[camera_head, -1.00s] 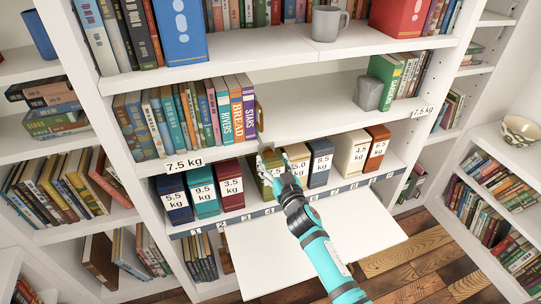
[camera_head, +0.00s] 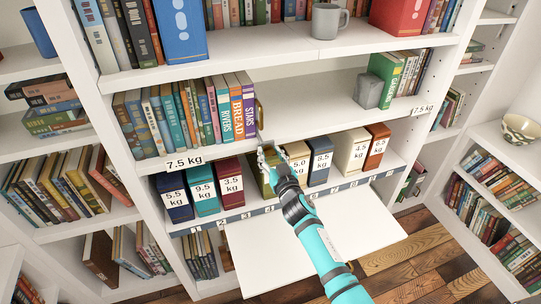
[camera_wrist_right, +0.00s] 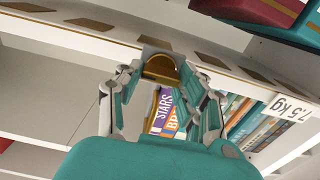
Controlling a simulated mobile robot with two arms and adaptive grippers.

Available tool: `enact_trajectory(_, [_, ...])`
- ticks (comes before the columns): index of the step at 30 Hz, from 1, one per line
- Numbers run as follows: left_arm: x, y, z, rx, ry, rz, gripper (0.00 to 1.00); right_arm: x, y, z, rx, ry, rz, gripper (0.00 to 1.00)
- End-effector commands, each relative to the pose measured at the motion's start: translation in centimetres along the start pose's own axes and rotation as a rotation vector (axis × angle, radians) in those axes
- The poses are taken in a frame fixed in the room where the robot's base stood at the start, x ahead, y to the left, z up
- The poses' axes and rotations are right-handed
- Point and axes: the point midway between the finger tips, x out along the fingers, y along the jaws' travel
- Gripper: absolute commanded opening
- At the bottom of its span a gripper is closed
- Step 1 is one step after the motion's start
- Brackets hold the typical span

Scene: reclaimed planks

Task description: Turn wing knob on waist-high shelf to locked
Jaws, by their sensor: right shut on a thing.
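My right gripper (camera_head: 267,158) reaches to the front edge of the waist-high shelf (camera_head: 305,120), right of the book marked STARS. In the right wrist view the gripper (camera_wrist_right: 162,72) has its fingertips on either side of a rounded gold-brown piece (camera_wrist_right: 160,67), which looks like the wing knob, and is shut on it. In the head view the gripper covers the knob. Its wing angle and any locked mark cannot be made out. My left gripper is in neither view.
Books (camera_head: 190,112) stand left of the gripper, a grey block (camera_head: 368,90) to the right. Below, several weight-labelled boxes, such as the crimson 3.5 kg box (camera_head: 229,183), stand close to the arm. A white panel (camera_head: 310,245) juts out below. The middle of the waist-high shelf is bare.

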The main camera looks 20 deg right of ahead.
Motion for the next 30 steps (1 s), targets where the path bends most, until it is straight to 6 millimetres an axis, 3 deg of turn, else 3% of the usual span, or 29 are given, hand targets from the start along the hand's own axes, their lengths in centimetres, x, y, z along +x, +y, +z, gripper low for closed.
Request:
enact_trajectory(14, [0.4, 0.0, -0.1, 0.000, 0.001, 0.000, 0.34, 0.0, 0.0, 0.1, -0.133, 0.001, 0.000, 0.06])
enact_trajectory(30, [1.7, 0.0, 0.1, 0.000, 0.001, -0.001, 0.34, 0.0, -0.2, 0.1, -0.623, 0.001, -0.001, 0.06])
